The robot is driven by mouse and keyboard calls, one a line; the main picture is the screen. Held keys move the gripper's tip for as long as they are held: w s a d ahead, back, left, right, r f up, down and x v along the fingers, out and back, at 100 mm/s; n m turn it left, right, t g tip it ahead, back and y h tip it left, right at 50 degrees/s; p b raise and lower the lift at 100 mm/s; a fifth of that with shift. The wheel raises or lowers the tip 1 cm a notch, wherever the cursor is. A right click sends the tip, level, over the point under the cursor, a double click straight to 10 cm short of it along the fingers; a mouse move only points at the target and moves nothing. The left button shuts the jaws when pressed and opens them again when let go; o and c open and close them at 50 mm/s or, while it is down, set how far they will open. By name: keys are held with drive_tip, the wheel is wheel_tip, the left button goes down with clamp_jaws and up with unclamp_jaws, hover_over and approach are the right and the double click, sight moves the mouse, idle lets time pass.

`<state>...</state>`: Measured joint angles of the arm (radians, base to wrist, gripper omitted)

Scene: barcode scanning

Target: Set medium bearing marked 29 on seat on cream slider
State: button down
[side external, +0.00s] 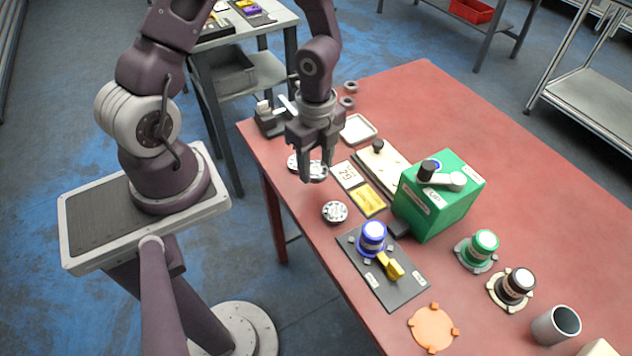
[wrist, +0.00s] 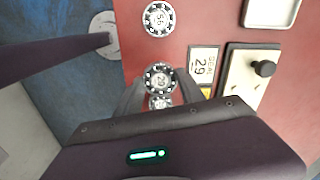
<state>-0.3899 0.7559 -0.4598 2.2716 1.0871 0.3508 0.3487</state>
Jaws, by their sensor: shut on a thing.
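My gripper (side external: 314,174) points down over the near left part of the red table, its fingers shut on a round silver bearing (side external: 318,171). In the wrist view this bearing (wrist: 160,78) has a dark ring with light dots and appears marked 29. A cream slider (side external: 393,165) with a black knob lies to the right of my gripper; it also shows in the wrist view (wrist: 238,82). Its seat is not clearly visible. A white card (wrist: 203,66) reading 29 lies between the bearing and the slider. How high the bearing is cannot be told.
A bearing marked 56 (wrist: 160,18) lies behind my gripper. Another bearing (side external: 335,212) lies in front. A green box (side external: 440,200) stands right of the slider. A yellow card (side external: 368,200) and a dark plate with a blue-topped part (side external: 372,238) lie nearer.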

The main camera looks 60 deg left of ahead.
wheel_tip(320, 180, down, 5)
drive_tip(key=shift+f, duration=0.1)
drive_tip(key=c, duration=0.7)
unclamp_jaws()
drive_tip(key=shift+f, duration=0.1)
wheel_tip(320, 180, up, 7)
drive_tip(key=shift+s+d+f, duration=0.1)
drive_tip(key=shift+f, duration=0.1)
drive_tip(key=a+r+n+t+y, duration=0.1)
drive_tip(key=a+r+n+y, duration=0.2)
drive_tip(key=r, duration=0.6)
wheel_tip(320, 180, up, 12)
drive_tip(key=r+n+t, duration=0.1)
drive_tip(key=n+t, duration=0.2)
drive_tip(key=n, duration=0.6)
hover_over(316, 190)
drive_tip(key=s+a, duration=0.1)
drive_tip(key=s, duration=0.6)
drive_tip(key=shift+w+f, duration=0.25)
drive_tip(key=shift+o, duration=0.5)
drive_tip(key=s+d+r+n+t+h, duration=0.1)
drive_tip(key=s+d+r+n+h, duration=0.2)
drive_tip(key=s+d+r, duration=0.1)
drive_tip(key=shift+s+d+r+n+t, duration=0.25)
drive_tip(key=shift+s+d+n+t, duration=0.05)
drive_tip(key=shift+s, duration=0.4)
